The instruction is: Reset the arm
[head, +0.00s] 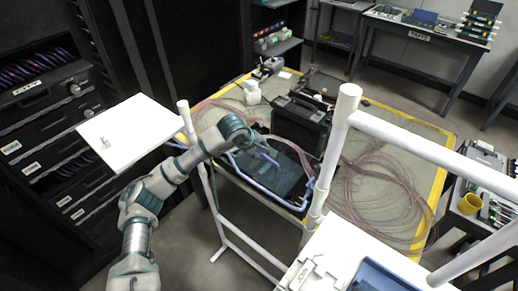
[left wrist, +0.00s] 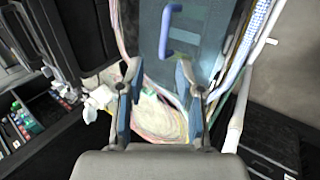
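My left arm comes in from the lower left in the head view, and its gripper (head: 262,150) is over the near side of the yellow-edged table. In the left wrist view the two fingers of the left gripper (left wrist: 159,80) stand apart with nothing between them. Past the fingertips is a dark teal panel (left wrist: 188,50) with a blue handle (left wrist: 168,28). In the head view a dark tray (head: 282,178) with pale blue handles lies below and beside the gripper; the arm partly covers it. My right gripper is not in view.
The table (head: 428,128) holds a black case (head: 301,124) and coiled pinkish cables (head: 378,190). White posts and rails (head: 336,150) stand close in front. A white panel (head: 130,128) is at left, beside black racks (head: 45,120). A white box (head: 335,250) is at lower right.

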